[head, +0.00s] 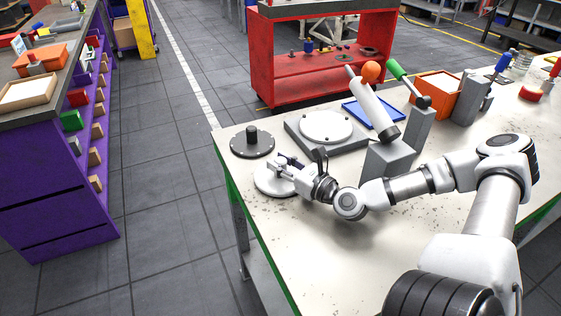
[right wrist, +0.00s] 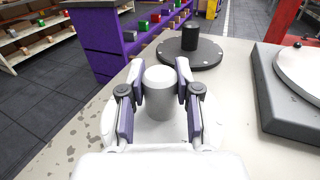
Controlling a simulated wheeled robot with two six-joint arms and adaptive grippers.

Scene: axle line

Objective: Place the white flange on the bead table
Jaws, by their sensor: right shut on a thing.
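The white flange (head: 267,184) is a flat disc with an upright round boss (right wrist: 159,92). My right gripper (head: 286,167) is shut on the boss, with one finger on each side, as the right wrist view (right wrist: 160,76) shows. The flange is at or very near the bench surface; I cannot tell if it touches. The bead table (head: 326,125), a white round plate on a grey base, is behind and right of the flange, with nothing on its plate. My left gripper is not in view.
A dark flange (head: 252,142) with a black boss lies just behind the white one. A grey block (head: 389,160) with a tilted white torch (head: 371,104) stands right of the bead table. A blue tray (head: 356,113) and orange bin (head: 437,93) are farther back. The front bench is clear.

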